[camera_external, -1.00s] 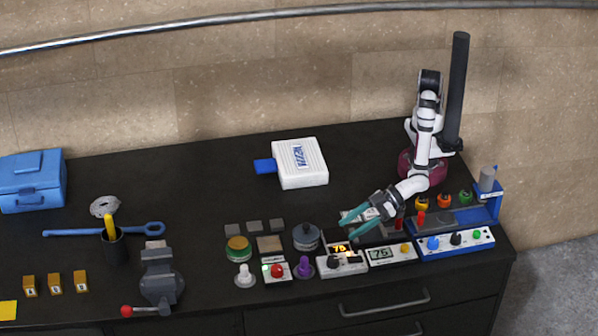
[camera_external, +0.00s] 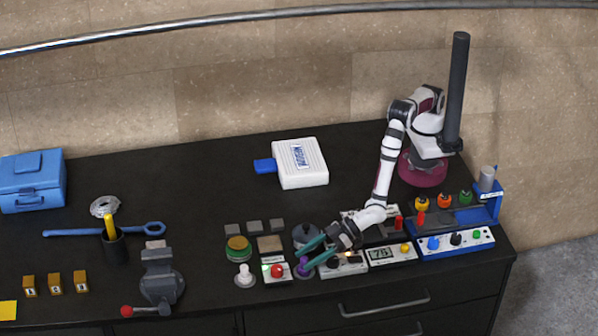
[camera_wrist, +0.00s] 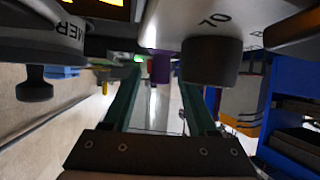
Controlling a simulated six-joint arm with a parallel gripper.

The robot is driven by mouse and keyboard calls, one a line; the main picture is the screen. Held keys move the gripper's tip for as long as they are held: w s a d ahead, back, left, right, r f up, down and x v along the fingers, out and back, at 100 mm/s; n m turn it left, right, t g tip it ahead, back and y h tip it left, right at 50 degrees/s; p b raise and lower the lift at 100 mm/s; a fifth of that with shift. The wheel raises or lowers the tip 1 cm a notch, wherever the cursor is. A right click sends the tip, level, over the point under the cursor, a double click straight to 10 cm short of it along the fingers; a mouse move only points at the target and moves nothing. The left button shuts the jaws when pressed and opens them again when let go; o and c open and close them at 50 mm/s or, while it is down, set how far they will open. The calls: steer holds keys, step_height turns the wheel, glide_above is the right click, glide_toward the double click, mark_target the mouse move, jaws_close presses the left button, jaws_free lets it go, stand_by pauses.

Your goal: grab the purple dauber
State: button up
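The purple dauber (camera_external: 303,271) stands upright near the front edge of the bench, just left of the white timer box. In the wrist view the purple dauber (camera_wrist: 160,69) shows between and beyond the two teal fingers. My gripper (camera_external: 307,260) is low, reaching left, with its fingers spread and their tips close to the dauber. In the wrist view my gripper (camera_wrist: 158,85) is open with nothing held. I cannot tell whether a finger touches the dauber; the fingers partly cover it in the outside view.
A grey round lidded pot (camera_external: 304,233) is just behind the fingers. A box with a red button (camera_external: 277,271) and a white dauber (camera_external: 244,276) stand to the left. The bench behind the pot is clear.

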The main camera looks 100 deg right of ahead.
jaws_close()
